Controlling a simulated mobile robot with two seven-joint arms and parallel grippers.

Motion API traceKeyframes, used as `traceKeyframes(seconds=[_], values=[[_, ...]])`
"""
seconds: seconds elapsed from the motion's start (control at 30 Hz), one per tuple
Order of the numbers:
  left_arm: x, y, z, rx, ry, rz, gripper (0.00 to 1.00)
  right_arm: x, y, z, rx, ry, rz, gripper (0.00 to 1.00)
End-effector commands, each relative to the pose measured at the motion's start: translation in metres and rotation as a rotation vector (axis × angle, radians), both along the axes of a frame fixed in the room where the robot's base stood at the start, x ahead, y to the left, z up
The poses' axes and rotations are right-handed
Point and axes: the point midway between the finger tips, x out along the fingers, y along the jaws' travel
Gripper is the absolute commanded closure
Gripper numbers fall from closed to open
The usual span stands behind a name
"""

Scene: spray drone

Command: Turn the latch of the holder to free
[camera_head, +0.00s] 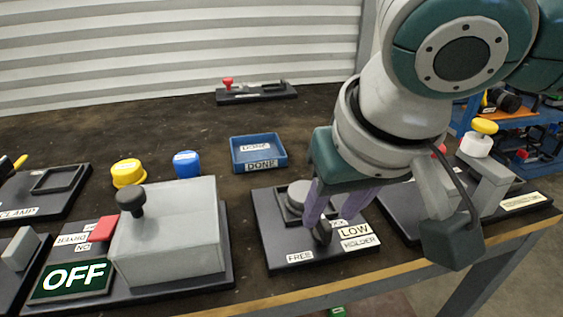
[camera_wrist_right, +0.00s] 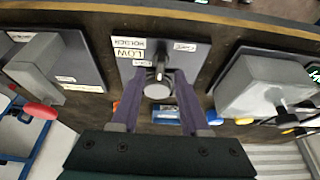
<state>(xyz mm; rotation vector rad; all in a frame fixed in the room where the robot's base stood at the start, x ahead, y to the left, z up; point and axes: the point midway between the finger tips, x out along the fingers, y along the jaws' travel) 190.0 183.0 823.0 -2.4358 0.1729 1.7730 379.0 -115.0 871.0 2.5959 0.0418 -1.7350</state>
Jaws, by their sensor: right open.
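The holder (camera_head: 268,222) is a dark base plate with a round grey part (camera_head: 293,197) and labels reading FREE, LOW and HOLDER. It also shows in the right wrist view (camera_wrist_right: 193,55). Its latch (camera_head: 322,234) is a small dark lever at the front of the round part; in the right wrist view the latch (camera_wrist_right: 159,70) points toward the plate's label side. My right gripper (camera_head: 331,215) is open above the holder, its purple fingers on either side of the latch. Whether a finger touches it I cannot tell. My left gripper is out of view.
A grey box with a black knob (camera_head: 172,228) and an OFF sign stands left of the holder. A blue DONE tray (camera_head: 258,165), a blue cap (camera_head: 187,164) and a yellow cap (camera_head: 128,173) sit behind. Another grey fixture (camera_head: 487,184) stands to the right. The table's front edge is close.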

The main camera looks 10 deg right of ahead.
Motion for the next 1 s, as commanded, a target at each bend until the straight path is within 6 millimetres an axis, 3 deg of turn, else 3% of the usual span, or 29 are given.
traceKeyframes(seconds=[0.2,0.5,0.9,1.0], values=[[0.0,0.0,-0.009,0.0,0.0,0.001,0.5,0.009,0.001,-0.022,0.001,-0.001,0.001,0.55],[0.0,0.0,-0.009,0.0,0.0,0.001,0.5,0.01,0.001,-0.023,0.001,-0.001,0.002,0.55],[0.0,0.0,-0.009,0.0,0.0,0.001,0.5,0.01,0.001,-0.023,0.001,0.0,0.001,1.0],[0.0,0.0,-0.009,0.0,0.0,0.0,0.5,0.01,0.001,-0.023,0.001,0.0,0.001,1.0]])
